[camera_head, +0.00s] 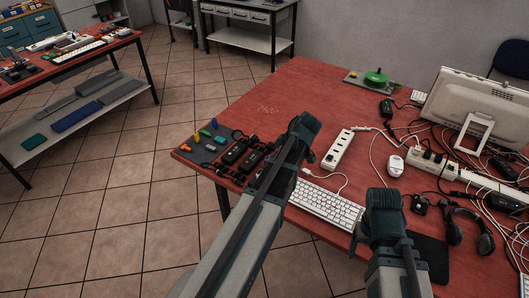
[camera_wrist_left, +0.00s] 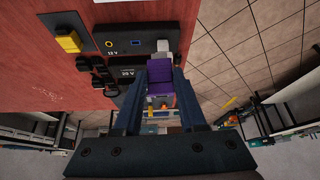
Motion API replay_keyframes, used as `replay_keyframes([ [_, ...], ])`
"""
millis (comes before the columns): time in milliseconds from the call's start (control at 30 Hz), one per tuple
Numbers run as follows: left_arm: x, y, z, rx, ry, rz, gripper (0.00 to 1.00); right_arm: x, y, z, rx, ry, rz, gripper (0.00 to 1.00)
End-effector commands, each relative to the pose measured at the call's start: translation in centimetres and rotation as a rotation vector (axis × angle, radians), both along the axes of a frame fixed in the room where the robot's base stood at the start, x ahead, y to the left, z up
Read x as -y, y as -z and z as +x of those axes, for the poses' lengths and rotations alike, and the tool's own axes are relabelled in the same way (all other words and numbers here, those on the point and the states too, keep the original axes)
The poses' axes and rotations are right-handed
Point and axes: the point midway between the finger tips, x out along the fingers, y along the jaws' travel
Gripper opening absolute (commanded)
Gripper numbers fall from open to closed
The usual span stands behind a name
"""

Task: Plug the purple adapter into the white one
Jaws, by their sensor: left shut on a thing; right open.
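In the left wrist view my left gripper (camera_wrist_left: 160,85) is shut on the purple adapter (camera_wrist_left: 160,88), held between its two blue fingers. A small white block, seemingly the white adapter (camera_wrist_left: 163,46), shows just beyond the purple one, at the end of a black box marked 12 V (camera_wrist_left: 127,44). I cannot tell whether the two adapters touch. In the head view my left arm hides its own fingertips and the adapters. My right gripper (camera_head: 362,246) is open, low over the table near the keyboard and mostly hidden by its arm.
A second black box marked 20 V (camera_wrist_left: 127,73) and a yellow plug (camera_wrist_left: 68,40) lie nearby. The red table (camera_head: 290,95) holds a white keyboard (camera_head: 326,205), a power strip (camera_head: 338,150), a mouse (camera_head: 396,165), headphones (camera_head: 470,230) and loose cables at right. The table's back left is clear.

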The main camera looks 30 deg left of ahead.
Motion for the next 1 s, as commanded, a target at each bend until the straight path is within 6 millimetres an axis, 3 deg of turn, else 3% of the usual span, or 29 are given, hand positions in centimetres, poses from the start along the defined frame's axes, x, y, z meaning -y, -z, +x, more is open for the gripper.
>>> replay_keyframes([
  [133, -2.0, -2.0, -0.9, 0.005, 0.056, 0.154, 0.00, 0.0, -0.2, 0.0, 0.000, 0.000, 0.000, 0.73],
  [367, -3.2, -3.1, -0.9, 0.010, 0.082, 0.233, 0.00, 0.0, -0.2, 0.0, 0.000, 0.000, 0.000, 0.73],
  [667, -3.2, -2.7, -0.9, 0.011, 0.081, 0.231, 0.00, 0.0, 0.2, 0.0, 0.000, 0.000, 0.000, 0.73],
  [1000, -3.2, -0.8, -0.9, 0.011, 0.080, 0.230, 0.00, 0.0, 2.1, 0.0, 0.000, 0.000, 0.000, 0.73],
])
